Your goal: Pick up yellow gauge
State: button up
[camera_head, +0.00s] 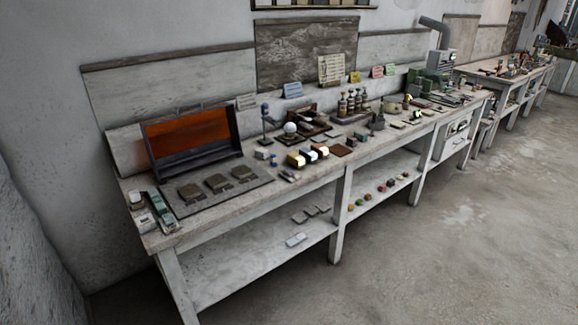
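A small yellow object (409,99) stands on the long workbench (330,178), right of the middle among dark tools. It may be the yellow gauge, but it is too small to tell. A dark box with a yellowish face (297,159) sits nearer, in a row at the bench's front middle. I cannot tell whether either is a gauge. My gripper is not in view.
An open case with an orange lining (192,138) stands at the left end of the bench. Bottles (350,103) and a grey machine with a pipe (441,60) stand farther right. Small items lie on the lower shelf (255,262). The floor (440,240) in front is clear.

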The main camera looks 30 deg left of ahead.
aim_at(295, 160)
jog(key=z, duration=0.6)
jog(key=k, duration=0.15)
jog(key=u, duration=2.9)
jog(key=i, duration=1)
jog(key=u, duration=0.05)
jog(key=k, duration=0.25)
jog(key=u, duration=0.05)
